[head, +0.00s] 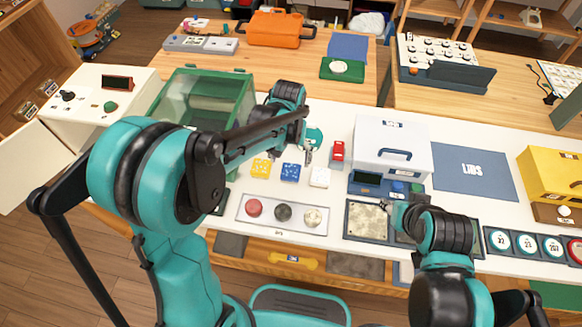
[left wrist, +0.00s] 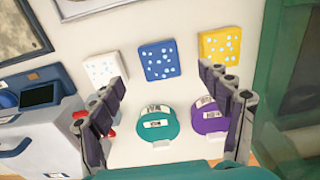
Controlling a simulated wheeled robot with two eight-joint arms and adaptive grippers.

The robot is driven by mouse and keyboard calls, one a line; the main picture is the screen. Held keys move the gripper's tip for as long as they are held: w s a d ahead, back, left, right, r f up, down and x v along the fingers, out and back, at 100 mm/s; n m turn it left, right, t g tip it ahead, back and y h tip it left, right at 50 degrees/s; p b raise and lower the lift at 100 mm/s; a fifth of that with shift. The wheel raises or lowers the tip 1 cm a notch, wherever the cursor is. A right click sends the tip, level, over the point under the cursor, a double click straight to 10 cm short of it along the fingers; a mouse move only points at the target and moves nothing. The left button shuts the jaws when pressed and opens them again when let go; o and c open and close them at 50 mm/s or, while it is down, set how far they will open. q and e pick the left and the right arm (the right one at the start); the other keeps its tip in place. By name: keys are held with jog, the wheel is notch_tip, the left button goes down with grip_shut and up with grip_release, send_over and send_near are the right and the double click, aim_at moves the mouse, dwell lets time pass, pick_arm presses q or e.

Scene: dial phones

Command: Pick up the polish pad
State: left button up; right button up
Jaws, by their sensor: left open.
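A teal round pad (left wrist: 157,125) and a purple round pad (left wrist: 208,121) lie on the white table in the left wrist view, each with a small white label too small to read. I cannot tell which is the polish pad. In the head view the teal pad (head: 314,136) shows beside my left gripper (head: 308,155); the purple one is hidden behind my arm. My left gripper also shows in the left wrist view (left wrist: 163,82), open and empty, its fingers either side of the two pads. My right gripper (head: 386,205) is over the dark trays; its jaws are too small to read.
White, blue (head: 290,172) and yellow dotted squares lie near my left gripper. A tray (head: 245,221) with red, dark and cream round pieces is in front. A green clear-sided box (head: 190,95) stands left, a white case (head: 392,140) right.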

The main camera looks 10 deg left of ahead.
aim_at(291, 170)
pick_arm(q)
jog(key=shift+w+f, duration=0.2)
jog(key=shift+f, duration=0.1)
notch_tip(291, 170, down, 3)
jog(key=shift+s+r+b, duration=0.1)
jog(key=shift+r+b, duration=0.05)
jog(key=shift+b, duration=0.45)
jog(key=f, duration=0.1)
jog(key=f+b, duration=0.1)
jog(key=f, duration=0.1)
jog(key=f+b, duration=0.1)
jog(key=f, duration=0.1)
jog(key=shift+w, duration=0.4)
jog(key=shift+d, duration=0.1)
jog(key=c, duration=1.3)
